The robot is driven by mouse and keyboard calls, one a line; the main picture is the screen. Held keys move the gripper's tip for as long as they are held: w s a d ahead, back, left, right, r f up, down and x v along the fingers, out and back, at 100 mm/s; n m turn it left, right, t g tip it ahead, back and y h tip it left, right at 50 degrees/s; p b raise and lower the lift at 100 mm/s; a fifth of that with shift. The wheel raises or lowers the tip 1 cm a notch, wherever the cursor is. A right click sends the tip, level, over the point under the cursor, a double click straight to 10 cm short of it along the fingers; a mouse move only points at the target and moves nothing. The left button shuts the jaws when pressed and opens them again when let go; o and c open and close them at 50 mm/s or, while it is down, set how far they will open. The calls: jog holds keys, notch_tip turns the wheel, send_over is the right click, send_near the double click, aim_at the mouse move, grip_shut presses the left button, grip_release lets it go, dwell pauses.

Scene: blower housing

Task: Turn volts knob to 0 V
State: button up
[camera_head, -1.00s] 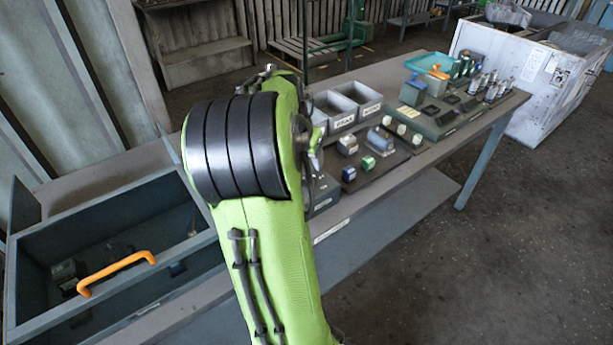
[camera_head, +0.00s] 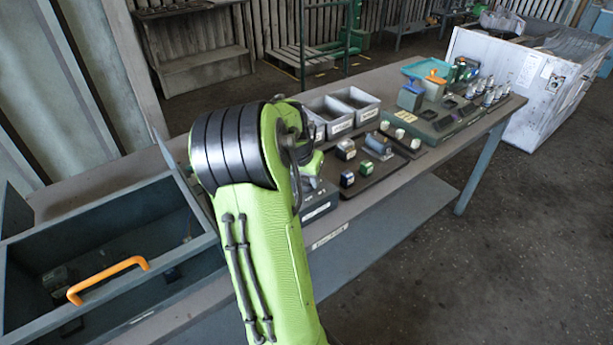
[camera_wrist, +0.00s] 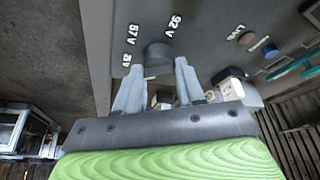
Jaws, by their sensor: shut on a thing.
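In the wrist view, the dark round volts knob (camera_wrist: 158,53) stands on a grey panel (camera_wrist: 205,30). Printed labels sit around it: "92 V" (camera_wrist: 173,26), "57 V" (camera_wrist: 132,34) and a smaller one (camera_wrist: 126,60) that seems to read "0 V". My gripper (camera_wrist: 158,65) has its two pale fingers on either side of the knob and is shut on it. The knob's pointer mark cannot be made out. In the head view my arm hides the gripper and the knob.
In the wrist view, a "LIVE" label, brown and blue round parts (camera_wrist: 270,51) and a white-and-black block (camera_wrist: 231,87) lie to the right. In the head view, grey bins (camera_head: 355,103), small blocks and a black tray (camera_head: 400,165) crowd the bench.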

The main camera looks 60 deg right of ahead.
jog(key=shift+c, duration=0.4)
jog(key=shift+n, duration=0.4)
jog(key=n, duration=0.1)
jog(key=n+t+b, duration=0.1)
jog(key=n, duration=0.1)
jog(key=n+t, duration=0.1)
jog(key=shift+s+d+n, duration=0.1)
jog(key=shift+s+n, duration=0.15)
jog(key=shift+n, duration=0.05)
jog(key=n+t+y, duration=0.1)
jog(key=n, duration=0.3)
jog(key=shift+y, duration=0.3)
jog(key=shift+n+t+y, duration=0.3)
jog(key=shift+n+y, duration=0.1)
jog(key=shift+n, duration=0.8)
jog(key=shift+p, duration=0.3)
jog(key=o, duration=1)
